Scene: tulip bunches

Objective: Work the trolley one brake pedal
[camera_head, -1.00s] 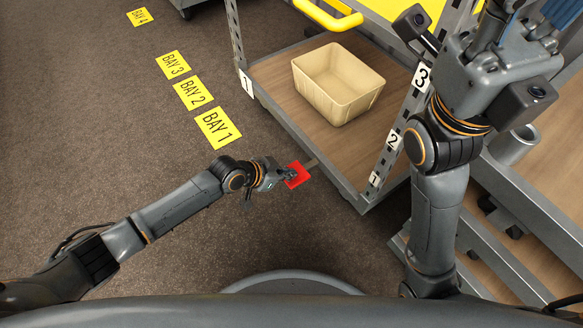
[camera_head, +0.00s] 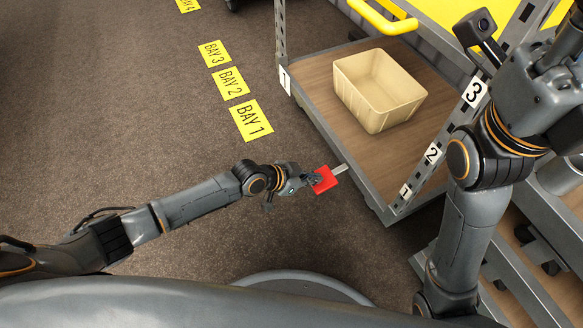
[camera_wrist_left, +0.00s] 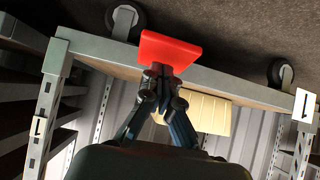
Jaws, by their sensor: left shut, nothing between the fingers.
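The red brake pedal (camera_head: 324,180) sticks out on a short metal arm from the near left edge of trolley one (camera_head: 322,125). The pedal also shows large in the left wrist view (camera_wrist_left: 168,50), just beyond the fingertips. My left gripper (camera_head: 308,181) is shut with nothing between its fingers, and its tips are at the pedal, seeming to touch it. In the left wrist view the closed fingertips (camera_wrist_left: 163,76) overlap the pedal's lower edge. My right arm rises at the right; its fingertips are cut off by the picture edge, so their state is unclear.
A beige bin (camera_head: 378,88) stands on the trolley's wooden deck. A yellow handle (camera_head: 382,18) is at its far end. Yellow floor signs, including BAY 1 (camera_head: 250,120), lie left of the trolley on clear carpet. Other shelving stands close at the lower right.

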